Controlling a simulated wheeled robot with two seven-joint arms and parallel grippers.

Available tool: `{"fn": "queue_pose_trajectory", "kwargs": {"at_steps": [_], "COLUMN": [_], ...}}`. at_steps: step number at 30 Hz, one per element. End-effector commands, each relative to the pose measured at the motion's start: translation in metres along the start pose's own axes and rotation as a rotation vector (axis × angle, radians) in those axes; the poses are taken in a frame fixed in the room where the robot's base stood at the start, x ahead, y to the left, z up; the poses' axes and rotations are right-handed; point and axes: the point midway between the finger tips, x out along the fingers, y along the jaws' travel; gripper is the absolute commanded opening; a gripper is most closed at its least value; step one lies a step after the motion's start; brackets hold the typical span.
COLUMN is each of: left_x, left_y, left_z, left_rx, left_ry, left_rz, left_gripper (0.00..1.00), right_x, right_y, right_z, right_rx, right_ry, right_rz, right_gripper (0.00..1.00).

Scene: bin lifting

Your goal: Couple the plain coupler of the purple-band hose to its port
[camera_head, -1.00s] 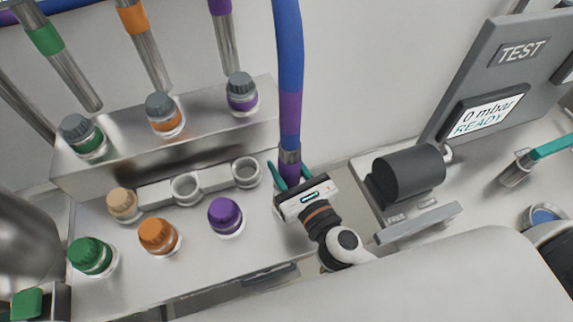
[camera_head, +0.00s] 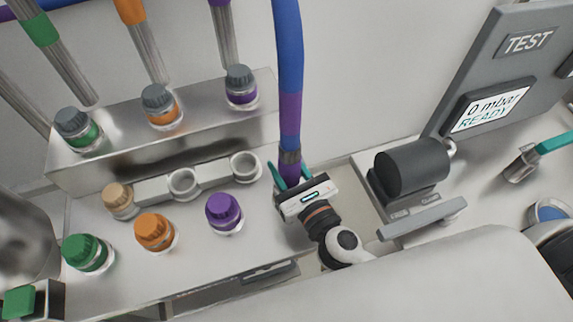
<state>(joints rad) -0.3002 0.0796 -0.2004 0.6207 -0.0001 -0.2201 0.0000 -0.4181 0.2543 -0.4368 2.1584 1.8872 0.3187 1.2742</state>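A blue hose (camera_head: 289,45) with a purple band (camera_head: 291,115) hangs from the top centre. It ends in a metal collar and a purple coupler (camera_head: 290,174). My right gripper (camera_head: 291,178) has its teal fingers on both sides of this end and appears shut on it. The gripper body hides the coupler's lower tip. A purple cap (camera_head: 223,210) sits on the bench to the left of the gripper, apart from it. A grey-topped fitting with a purple band (camera_head: 241,90) stands on the metal block (camera_head: 200,140). My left gripper is not seen.
Orange (camera_head: 155,230) and green (camera_head: 86,252) caps, a tan cap (camera_head: 118,200) and empty ring holders (camera_head: 184,184) are on the left. A dark cylinder (camera_head: 411,165) and a screen reading "0 mbar READY" (camera_head: 492,108) are on the right.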

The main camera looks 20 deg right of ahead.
Motion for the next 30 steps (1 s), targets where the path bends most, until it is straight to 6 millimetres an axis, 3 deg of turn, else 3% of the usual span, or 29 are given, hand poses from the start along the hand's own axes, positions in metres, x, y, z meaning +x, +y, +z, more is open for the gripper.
{"fn": "queue_pose_trajectory", "kwargs": {"at_steps": [30], "left_x": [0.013], "left_y": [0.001], "left_z": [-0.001], "left_rx": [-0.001], "left_ry": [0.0], "left_rz": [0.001], "left_gripper": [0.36], "right_x": [0.0], "right_y": [0.0], "right_z": [0.015], "right_rx": [0.002], "right_ry": [0.002], "right_rz": [0.0], "right_gripper": [0.08]}}
